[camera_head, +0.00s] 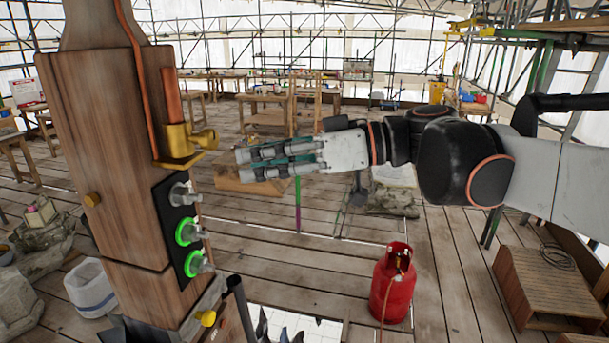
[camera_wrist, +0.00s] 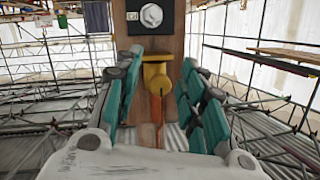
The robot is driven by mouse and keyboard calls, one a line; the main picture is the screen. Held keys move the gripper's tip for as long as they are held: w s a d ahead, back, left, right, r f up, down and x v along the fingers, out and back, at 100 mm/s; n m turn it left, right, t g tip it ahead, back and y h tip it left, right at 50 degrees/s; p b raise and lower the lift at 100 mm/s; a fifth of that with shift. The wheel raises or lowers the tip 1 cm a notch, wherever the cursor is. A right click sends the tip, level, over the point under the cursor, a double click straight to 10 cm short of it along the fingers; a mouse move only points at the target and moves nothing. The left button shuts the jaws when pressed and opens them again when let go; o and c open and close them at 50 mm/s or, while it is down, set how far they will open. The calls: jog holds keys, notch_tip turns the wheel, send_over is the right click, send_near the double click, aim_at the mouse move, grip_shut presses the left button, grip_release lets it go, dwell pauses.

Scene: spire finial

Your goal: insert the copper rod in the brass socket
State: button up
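The copper rod (camera_head: 172,95) stands upright against the wooden post, its lower end at the brass socket (camera_head: 178,147). It appears seated in the socket, but its depth is hidden. My gripper (camera_head: 240,164) is open and empty, just right of and slightly below the socket. In the wrist view, which looks upside down, the socket (camera_wrist: 157,75) shows between the spread fingers of my gripper (camera_wrist: 160,62), with the rod (camera_wrist: 157,132) running down from it. No finger clearly touches either.
The post (camera_head: 105,150) carries a black panel (camera_head: 180,228) below the socket, with two green-lit fittings and one grey, unlit one. A thin copper-coloured cable (camera_head: 134,60) runs down the post. A red gas cylinder (camera_head: 392,285) stands on the plank floor, lower right.

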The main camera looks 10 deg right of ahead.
jog(key=s+d+f+m+t+h, duration=0.1)
jog(key=s+f+m+h, duration=0.1)
jog(key=f, duration=0.3)
jog(key=s+d+f+m+h, duration=0.2)
jog(key=s+f+m+h, duration=0.1)
jog(key=f, duration=0.3)
jog(key=s+d+f+m+t+h, duration=0.1)
jog(key=s+d+f+m+h, duration=0.2)
jog(key=d+f, duration=0.4)
jog(key=s+d+f+m+t+h, duration=0.2)
jog(key=s+d+f+m+h, duration=0.1)
jog(key=d+f+h, duration=0.4)
jog(key=shift+d+f+m, duration=0.3)
jog(key=shift+d+m, duration=0.6)
jog(key=shift+d, duration=0.25)
notch_tip(320, 180, down, 30)
jog(key=b, duration=3)
jog(key=shift+f, duration=0.1)
